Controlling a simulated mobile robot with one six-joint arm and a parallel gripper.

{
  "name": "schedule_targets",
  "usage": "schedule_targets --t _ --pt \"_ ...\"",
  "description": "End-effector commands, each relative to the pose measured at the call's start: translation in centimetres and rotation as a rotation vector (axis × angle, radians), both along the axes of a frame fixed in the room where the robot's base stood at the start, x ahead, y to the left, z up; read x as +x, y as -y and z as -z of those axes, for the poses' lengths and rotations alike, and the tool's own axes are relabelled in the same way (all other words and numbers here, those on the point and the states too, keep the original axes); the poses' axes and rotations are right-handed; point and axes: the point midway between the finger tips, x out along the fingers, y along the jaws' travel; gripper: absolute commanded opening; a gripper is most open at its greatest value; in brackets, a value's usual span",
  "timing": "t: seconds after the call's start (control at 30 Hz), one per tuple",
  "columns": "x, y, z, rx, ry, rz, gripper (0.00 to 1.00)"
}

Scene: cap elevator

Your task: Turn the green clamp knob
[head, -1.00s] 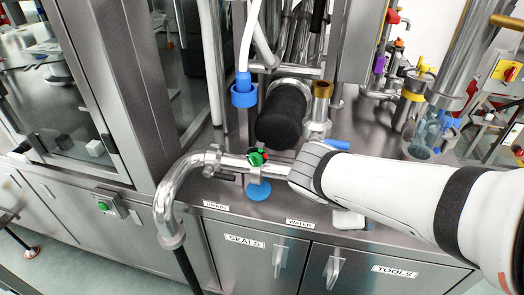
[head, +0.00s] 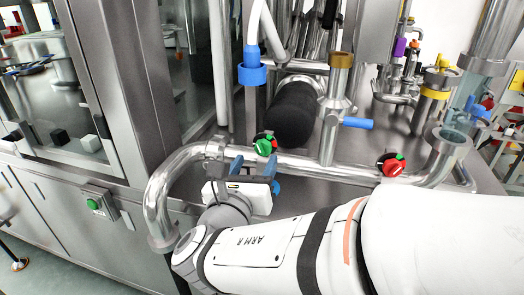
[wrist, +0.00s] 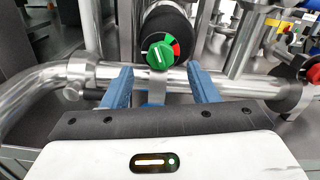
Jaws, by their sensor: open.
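The green clamp knob (head: 264,146) is round with a white line across its face. It sits on a horizontal steel pipe (head: 310,163), with a black, red and green dial behind it. It also shows in the wrist view (wrist: 160,55), upper middle. My gripper (head: 254,166) is just below and in front of the knob in the head view. In the wrist view its two blue fingers (wrist: 160,76) are open and apart, one on each side of the knob's line. Nothing is between the fingertips; the knob appears beyond them. I cannot tell the exact distance left.
A red knob (head: 391,165) is on the same pipe to the right. A black cylinder (head: 292,113) lies behind the green knob. A blue-handled valve (head: 357,123) and a blue collar (head: 252,74) stand close by. A green button (head: 93,204) is on the cabinet at left.

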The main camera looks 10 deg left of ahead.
Motion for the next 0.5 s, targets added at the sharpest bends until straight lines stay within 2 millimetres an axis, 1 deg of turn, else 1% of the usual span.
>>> schedule_targets --t 0.03,0.2,0.33,0.5 --pt "0.9 0.2 0.2 0.0 0.0 0.005 0.54" --pt "3.0 0.3 0.2 0.0 -0.001 0.004 0.54" --pt "3.9 0.4 0.1 0.0 0.0 0.003 0.54" --pt "4.2 0.4 0.0 0.001 -0.002 0.001 0.54"
